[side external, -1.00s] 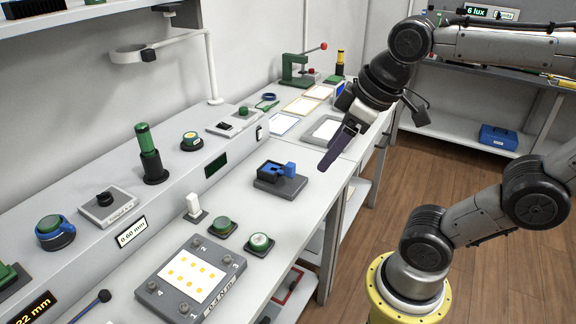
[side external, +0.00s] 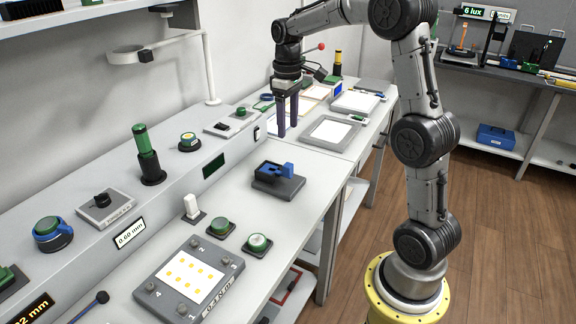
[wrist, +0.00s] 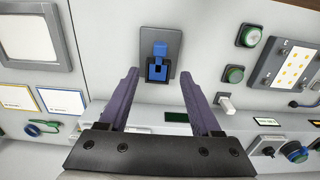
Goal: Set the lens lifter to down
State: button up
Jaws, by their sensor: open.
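No readable label marks the lens lifter, so I cannot tell for sure which part it is. A blue lever-like part (side external: 270,172) sits on a dark grey base (side external: 280,187) on the bench. In the wrist view this blue part (wrist: 160,50) appears beyond and between my fingertips. A small white upright lever (side external: 192,206) stands nearer the camera; it also shows in the wrist view (wrist: 226,104). My gripper (side external: 287,130) is open and empty, fingers pointing down, over the bench behind the blue part and apart from it.
A grey-framed white panel (side external: 331,132) lies just right of my gripper. Two green buttons (side external: 221,227) (side external: 258,243) and a plate with yellow squares (side external: 190,277) lie in front. A raised console with a green cylinder (side external: 142,139) runs along the left.

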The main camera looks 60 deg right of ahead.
aim_at(288, 164)
notch_tip(288, 164, down, 14)
jog(key=shift+r, duration=0.25)
dwell(0.3)
grip_shut()
jog(key=shift+r, duration=0.1)
dwell(1.2)
